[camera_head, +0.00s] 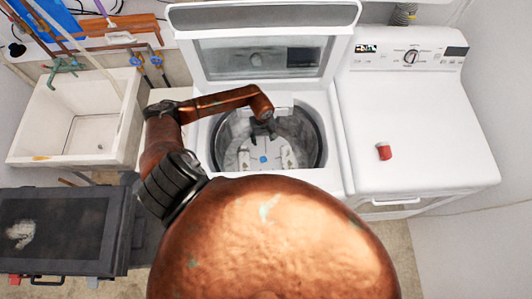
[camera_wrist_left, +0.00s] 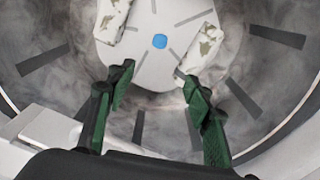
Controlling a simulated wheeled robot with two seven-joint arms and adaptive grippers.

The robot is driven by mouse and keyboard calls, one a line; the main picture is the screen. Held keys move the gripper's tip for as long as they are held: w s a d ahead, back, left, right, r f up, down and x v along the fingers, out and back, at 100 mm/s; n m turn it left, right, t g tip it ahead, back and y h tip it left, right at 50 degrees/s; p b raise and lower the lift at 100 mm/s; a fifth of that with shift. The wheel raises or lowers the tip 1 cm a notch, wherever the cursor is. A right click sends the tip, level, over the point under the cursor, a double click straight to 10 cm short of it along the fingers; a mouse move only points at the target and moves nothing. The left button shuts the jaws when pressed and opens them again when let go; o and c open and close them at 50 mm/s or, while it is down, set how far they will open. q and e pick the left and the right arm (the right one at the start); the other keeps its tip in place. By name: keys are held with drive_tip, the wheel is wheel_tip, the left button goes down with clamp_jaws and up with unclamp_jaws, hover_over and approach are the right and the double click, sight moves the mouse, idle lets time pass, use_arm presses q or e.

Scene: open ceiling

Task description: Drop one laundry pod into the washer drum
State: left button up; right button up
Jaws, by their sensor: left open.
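The open washer drum (camera_head: 315,140) is a round grey metal tub in the white top-loading washer. My left gripper (camera_head: 264,137) hangs over the drum opening, fingers pointing down. In the left wrist view its dark green fingers (camera_wrist_left: 160,95) are spread wide with nothing between them. A small blue round spot (camera_wrist_left: 160,41) lies at the middle of the pale plate at the drum bottom; it also shows in the head view (camera_head: 263,159). I cannot tell whether it is a pod or a cap. My right gripper is not in view.
Two white pieces with green patterning (camera_wrist_left: 200,50) lie on the drum bottom. The raised washer lid (camera_head: 225,60) stands behind the opening. A sink (camera_head: 50,142) and dark case (camera_head: 75,205) are left.

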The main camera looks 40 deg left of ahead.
use_arm(q)
wheel_tip(320, 180, up, 12)
idle(0.7)
idle(0.4)
